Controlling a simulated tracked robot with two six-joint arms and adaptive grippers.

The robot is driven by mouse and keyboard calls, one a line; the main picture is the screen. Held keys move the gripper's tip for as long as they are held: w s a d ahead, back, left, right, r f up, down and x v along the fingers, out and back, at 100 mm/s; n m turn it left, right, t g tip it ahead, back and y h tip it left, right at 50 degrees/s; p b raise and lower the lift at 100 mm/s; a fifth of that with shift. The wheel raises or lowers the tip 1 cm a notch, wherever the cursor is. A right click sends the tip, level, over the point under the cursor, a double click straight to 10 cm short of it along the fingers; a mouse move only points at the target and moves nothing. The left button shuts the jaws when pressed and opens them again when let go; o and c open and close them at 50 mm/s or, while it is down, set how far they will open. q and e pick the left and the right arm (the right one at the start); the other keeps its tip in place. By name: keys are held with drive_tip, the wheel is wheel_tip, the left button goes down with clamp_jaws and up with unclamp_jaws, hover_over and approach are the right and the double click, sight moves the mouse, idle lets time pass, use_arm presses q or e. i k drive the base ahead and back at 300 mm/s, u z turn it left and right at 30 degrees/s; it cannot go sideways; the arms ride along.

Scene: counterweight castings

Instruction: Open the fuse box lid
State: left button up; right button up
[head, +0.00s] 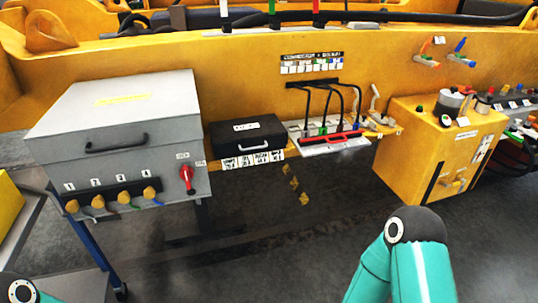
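A small black box (240,143) with a lid, a front handle and a white label sits on a yellow ledge in the middle. It looks like the fuse box, but its label is too small to read. Its lid appears shut. A larger grey box (125,108) at the left also has a shut lid with a dark handle and a yellow label. Only teal links of my arms show at the bottom edge; neither gripper is in view and nothing of mine touches either box.
A red lever (187,180) and several yellow knobs are on the grey box's front. Right of the black box is a panel (330,146) with black cables and a red bar. A yellow cabinet (435,155) stands further right. The floor in front is mostly clear.

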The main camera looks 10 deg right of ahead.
sight(231, 130)
drive_tip(key=u, duration=0.15)
drive_tip(key=i, duration=0.9)
drive_tip(key=z, duration=0.05)
